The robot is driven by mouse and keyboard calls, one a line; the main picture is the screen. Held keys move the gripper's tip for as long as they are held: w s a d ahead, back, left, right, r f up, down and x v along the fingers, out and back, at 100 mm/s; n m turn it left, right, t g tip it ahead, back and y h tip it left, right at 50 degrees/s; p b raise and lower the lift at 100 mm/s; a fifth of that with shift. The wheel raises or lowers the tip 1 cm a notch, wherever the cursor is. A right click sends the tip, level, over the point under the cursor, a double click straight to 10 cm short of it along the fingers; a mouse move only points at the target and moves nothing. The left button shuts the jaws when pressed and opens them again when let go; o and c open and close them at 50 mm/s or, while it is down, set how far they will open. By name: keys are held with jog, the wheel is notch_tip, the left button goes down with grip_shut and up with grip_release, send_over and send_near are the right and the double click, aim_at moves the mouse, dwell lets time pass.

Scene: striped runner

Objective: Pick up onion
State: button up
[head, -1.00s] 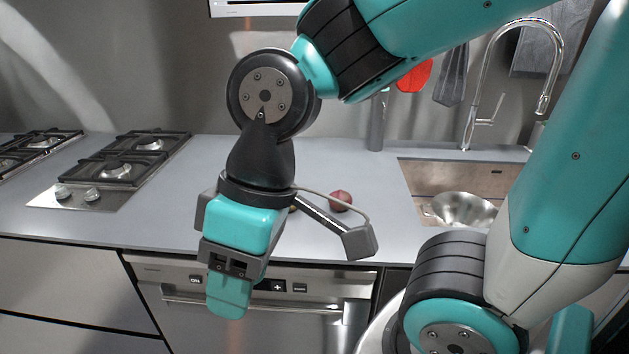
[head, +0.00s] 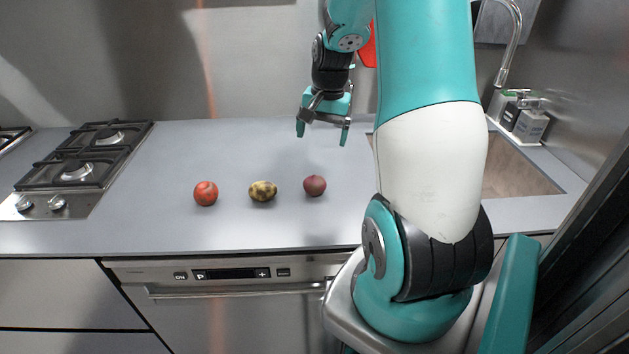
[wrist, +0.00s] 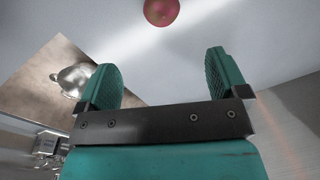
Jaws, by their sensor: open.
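The onion (head: 314,186) is a round, dark reddish-purple thing standing on the grey counter, the rightmost of three items in a row. A reddish round thing, apparently the onion (wrist: 161,11), shows cut off at the top edge of the wrist view, beyond the fingertips. My gripper (head: 322,134) is open and empty, above the counter and farther back than the onion, with its fingers pointing down. In the wrist view my gripper (wrist: 162,65) has its two teal fingers wide apart with nothing between them.
A yellowish potato-like item (head: 263,191) sits left of the onion, and a red tomato-like item (head: 206,193) farther left. A gas hob (head: 88,160) is at the left. The sink (head: 518,172) is at the right, with a metal bowl (wrist: 75,78) in it. The counter around the onion is clear.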

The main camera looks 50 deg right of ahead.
aim_at(316, 175)
jog(key=f, duration=0.3)
jog(key=f+p, duration=0.1)
jog(key=f, duration=0.2)
jog(key=w+f, duration=0.1)
jog(key=f, duration=0.3)
jog(key=shift+a, duration=0.3)
jog(key=shift+w+f+p, duration=0.2)
jog(key=shift+f+p, duration=0.4)
jog(key=shift+f, duration=0.75)
jog(key=shift+w+f+p, duration=0.15)
jog(key=shift+f+p, duration=0.4)
jog(key=shift+f, duration=0.75)
jog(key=c, duration=1.1)
